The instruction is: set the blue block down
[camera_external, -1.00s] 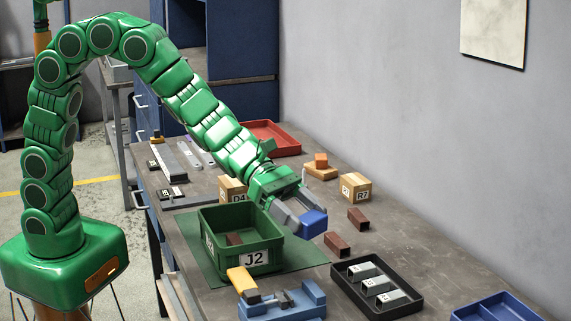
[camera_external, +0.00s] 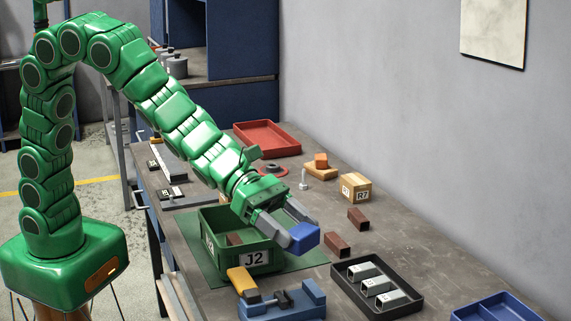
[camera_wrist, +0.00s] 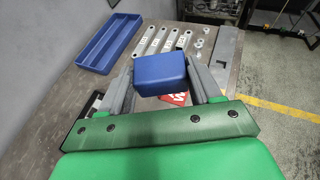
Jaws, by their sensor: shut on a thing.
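The blue block (camera_external: 306,237) is held between the grey fingers of my gripper (camera_external: 301,233), off the table. In the external view it appears just to the right of the green bin labelled J2 (camera_external: 262,259), in front of the bin's right rim. In the wrist view the blue block (camera_wrist: 160,74) sits between both fingers, its top face towards the camera. My gripper is shut on it. The exact height above the table is hard to tell.
Brown blocks (camera_external: 338,245) lie to the right, with a black tray of metal brackets (camera_external: 404,309) nearby. A blue vise-like fixture (camera_external: 312,291) stands in front of the bin. A wooden R7 box (camera_external: 355,187) and red tray (camera_external: 267,138) are behind.

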